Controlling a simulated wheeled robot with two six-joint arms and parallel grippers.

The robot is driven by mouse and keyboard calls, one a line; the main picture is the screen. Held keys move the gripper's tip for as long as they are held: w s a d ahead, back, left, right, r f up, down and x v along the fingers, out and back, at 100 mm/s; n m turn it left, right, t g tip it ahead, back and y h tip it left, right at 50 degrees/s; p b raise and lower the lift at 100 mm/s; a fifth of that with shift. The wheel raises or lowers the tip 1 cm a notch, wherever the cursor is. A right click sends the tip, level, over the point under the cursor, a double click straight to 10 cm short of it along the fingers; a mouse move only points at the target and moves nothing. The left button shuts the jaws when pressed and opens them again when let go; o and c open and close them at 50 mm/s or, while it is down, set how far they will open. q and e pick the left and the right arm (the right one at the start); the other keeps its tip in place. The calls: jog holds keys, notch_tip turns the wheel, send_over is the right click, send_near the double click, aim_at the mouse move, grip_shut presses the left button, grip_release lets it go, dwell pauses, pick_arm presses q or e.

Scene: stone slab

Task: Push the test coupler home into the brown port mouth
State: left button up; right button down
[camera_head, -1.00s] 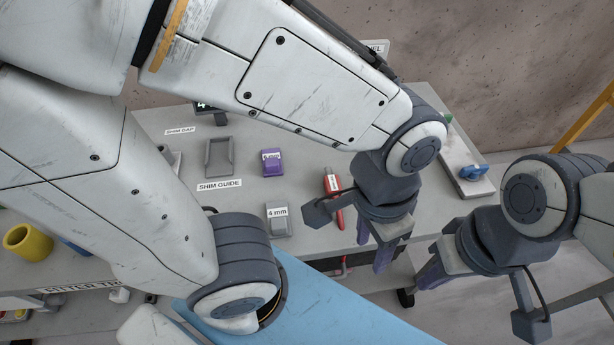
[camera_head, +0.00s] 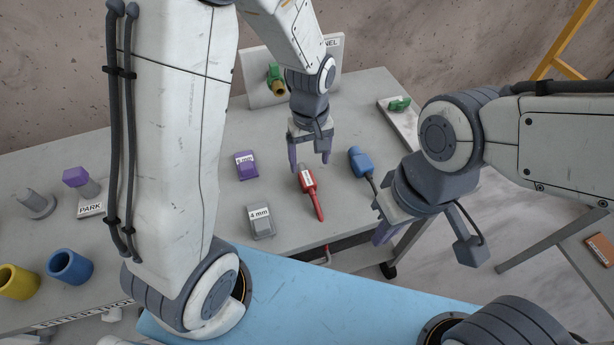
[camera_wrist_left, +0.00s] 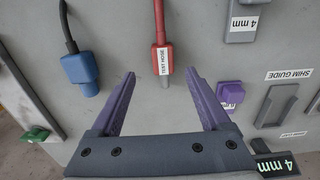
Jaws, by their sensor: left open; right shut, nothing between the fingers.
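The red test coupler (camera_head: 306,180), labelled TEST HOSE, lies on the grey bench with its hose running toward the front edge. It also shows in the left wrist view (camera_wrist_left: 163,60). My left gripper (camera_head: 310,160) is open and empty just behind the coupler's end. In the wrist view the coupler's end lies between the fingertip lines, with clear gaps on both sides; height above it I cannot tell. The brown port mouth (camera_head: 279,88) sits on a green fitting on the upright panel at the back. My right gripper (camera_head: 384,228) is shut and empty at the bench's right edge.
A blue coupler (camera_head: 361,160) lies right of the red one. A purple block (camera_head: 246,166) and grey 4 mm block (camera_head: 261,222) lie to the left. A green piece (camera_head: 398,104) rests on a plate at back right. Yellow (camera_head: 18,281) and blue (camera_head: 70,267) cups stand front left.

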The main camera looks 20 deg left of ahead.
aim_at(307, 177)
pick_arm(q)
jog(key=f, duration=0.6)
jog(key=shift+a+f+p, duration=0.25)
jog(key=shift+a+p, duration=0.1)
jog(key=shift+c, duration=0.3)
grip_shut()
